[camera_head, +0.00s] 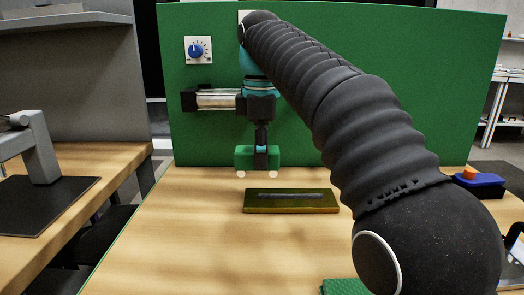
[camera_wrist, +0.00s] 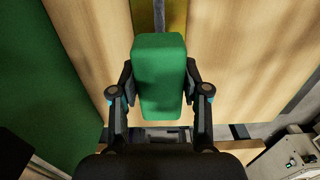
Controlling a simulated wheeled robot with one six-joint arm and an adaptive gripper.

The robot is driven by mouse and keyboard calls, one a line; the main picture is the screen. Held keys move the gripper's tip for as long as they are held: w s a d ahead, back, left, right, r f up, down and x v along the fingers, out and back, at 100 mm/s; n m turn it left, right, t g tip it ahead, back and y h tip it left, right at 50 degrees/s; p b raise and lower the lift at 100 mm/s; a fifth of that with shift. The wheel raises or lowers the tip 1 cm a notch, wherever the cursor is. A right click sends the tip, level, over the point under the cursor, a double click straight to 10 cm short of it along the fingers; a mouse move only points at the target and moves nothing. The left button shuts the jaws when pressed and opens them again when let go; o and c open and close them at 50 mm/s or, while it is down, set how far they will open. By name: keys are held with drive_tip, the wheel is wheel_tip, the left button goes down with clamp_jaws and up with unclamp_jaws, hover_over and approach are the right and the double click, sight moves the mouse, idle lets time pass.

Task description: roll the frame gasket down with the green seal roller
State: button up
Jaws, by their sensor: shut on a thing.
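The green seal roller (camera_head: 243,157) is a green block with pale wheels at its lower edge. My gripper (camera_head: 261,157) is shut on it from above, with the wheels downward. In the wrist view my gripper (camera_wrist: 159,82) has a finger on each side of the green roller body (camera_wrist: 158,58). An olive plate (camera_head: 265,208) lies on the bench, nearer the head camera and a little right of the roller. A dark grey strip (camera_head: 290,196), probably the frame gasket, runs along its top. The roller stands apart from the plate; its height above the bench is unclear.
A green panel (camera_head: 330,120) with a blue knob (camera_head: 196,50) stands behind the bench. A blue item with an orange top (camera_head: 478,180) is at the right. A green textured piece (camera_head: 343,287) lies at the front edge. The bench left of the plate is clear.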

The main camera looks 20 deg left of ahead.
sight(262, 174)
wheel_tip(262, 174, down, 5)
drive_tip(key=b, duration=0.2)
drive_tip(key=shift+b, duration=0.4)
drive_tip(key=w+d, duration=0.1)
drive_tip(key=d, duration=0.3)
drive_tip(key=w+d+p, duration=0.1)
drive_tip(key=d, duration=0.4)
drive_tip(key=w+d+p, duration=0.1)
drive_tip(key=d, duration=0.3)
drive_tip(key=shift+w+d+r, duration=0.25)
drive_tip(key=shift+d+r, duration=0.05)
drive_tip(key=shift+d, duration=0.05)
drive_tip(key=shift+r+p, duration=0.1)
drive_tip(key=shift+p, duration=0.55)
drive_tip(key=shift+f, duration=0.95)
idle(0.7)
drive_tip(key=shift+s+a+p, duration=0.2)
drive_tip(key=shift+s+a, duration=0.1)
drive_tip(key=shift+a, duration=0.7)
drive_tip(key=shift+s+a+p, duration=0.15)
drive_tip(key=shift+s+a, duration=0.1)
drive_tip(key=shift+a, duration=0.95)
drive_tip(key=shift+s+a, duration=0.2)
drive_tip(key=shift+a, duration=0.55)
drive_tip(key=shift+s+a, duration=0.15)
drive_tip(key=shift+a, duration=0.55)
drive_tip(key=shift+s+a, duration=0.2)
drive_tip(key=shift+a, duration=0.55)
